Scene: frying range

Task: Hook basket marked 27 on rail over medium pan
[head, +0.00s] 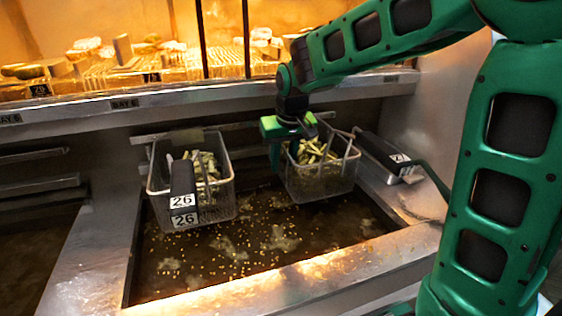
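A wire basket (320,180) with green pieces of food in it is at the right side of the oil-filled pan (255,258). A dark handle or block (383,150) lies to its right, with a label whose number I cannot fully read. My gripper (275,152) is at this basket's back left corner, pointing down. Whether its fingers are open or shut on the rim is not clear. A second basket (215,212) marked 26 is at the left of the pan, its dark handle toward the front. A rail (145,139) runs behind the baskets, partly hidden.
A ledge marked BAY 6 (125,103) runs above the pan, with lit food racks (130,72) behind it. Another pan (30,230) lies at the far left. My arm crosses the right side.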

